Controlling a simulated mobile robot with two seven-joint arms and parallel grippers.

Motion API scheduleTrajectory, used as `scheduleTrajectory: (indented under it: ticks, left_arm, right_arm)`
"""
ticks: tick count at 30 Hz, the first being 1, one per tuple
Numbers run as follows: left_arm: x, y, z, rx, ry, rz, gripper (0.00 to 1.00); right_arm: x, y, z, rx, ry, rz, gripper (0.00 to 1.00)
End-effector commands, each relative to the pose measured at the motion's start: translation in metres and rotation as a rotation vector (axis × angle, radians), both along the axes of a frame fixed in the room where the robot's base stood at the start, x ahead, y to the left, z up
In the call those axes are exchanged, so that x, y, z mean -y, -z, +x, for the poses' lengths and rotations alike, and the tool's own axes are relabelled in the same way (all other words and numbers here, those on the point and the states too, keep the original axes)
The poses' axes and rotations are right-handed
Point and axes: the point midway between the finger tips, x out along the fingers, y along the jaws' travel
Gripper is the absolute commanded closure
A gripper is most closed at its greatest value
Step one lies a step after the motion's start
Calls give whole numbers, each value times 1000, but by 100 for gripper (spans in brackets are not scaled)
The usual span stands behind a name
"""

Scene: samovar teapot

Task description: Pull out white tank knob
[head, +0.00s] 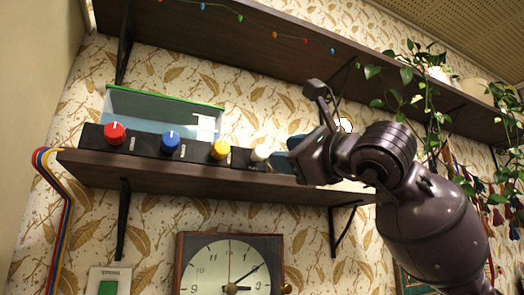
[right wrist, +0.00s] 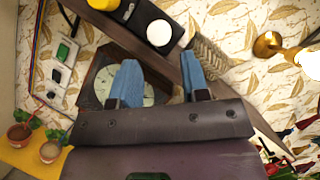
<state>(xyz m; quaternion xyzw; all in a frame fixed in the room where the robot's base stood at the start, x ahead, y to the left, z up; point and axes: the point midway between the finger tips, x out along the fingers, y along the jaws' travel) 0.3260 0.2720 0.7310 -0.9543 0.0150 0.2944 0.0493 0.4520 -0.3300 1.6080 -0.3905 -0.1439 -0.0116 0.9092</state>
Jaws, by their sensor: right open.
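The white knob (head: 261,153) is at the right end of the row of knobs on the black panel (head: 190,150), on the lower shelf. It shows in the right wrist view (right wrist: 159,33) as a round white face, beyond the fingertips and roughly in line with the gap between them. My right gripper (head: 288,150) is just to the right of the white knob in the head view. Its two blue fingers (right wrist: 158,75) are apart with nothing between them. No contact with the knob shows. My left gripper is in neither view.
Yellow (head: 220,149), blue (head: 171,141) and red (head: 115,132) knobs sit left of the white one. A green-rimmed tank (head: 160,107) stands behind the panel. A clock (head: 230,268) hangs below the shelf (head: 200,178). A woven item (right wrist: 212,62) lies beside the panel.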

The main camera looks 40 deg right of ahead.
Motion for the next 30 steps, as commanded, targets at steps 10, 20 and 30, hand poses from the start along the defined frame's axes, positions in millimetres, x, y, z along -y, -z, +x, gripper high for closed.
scheduleTrajectory:
  ticks: [10, 20, 30]
  left_arm:
    - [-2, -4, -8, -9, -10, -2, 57]
    - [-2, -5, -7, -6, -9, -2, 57]
    - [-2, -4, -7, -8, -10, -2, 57]
  right_arm:
    - [-6, -17, 52, 2, -3, 3, 58]
    - [-7, -21, 73, 0, -2, 1, 58]
    - [-7, -21, 74, -1, -2, 0, 75]
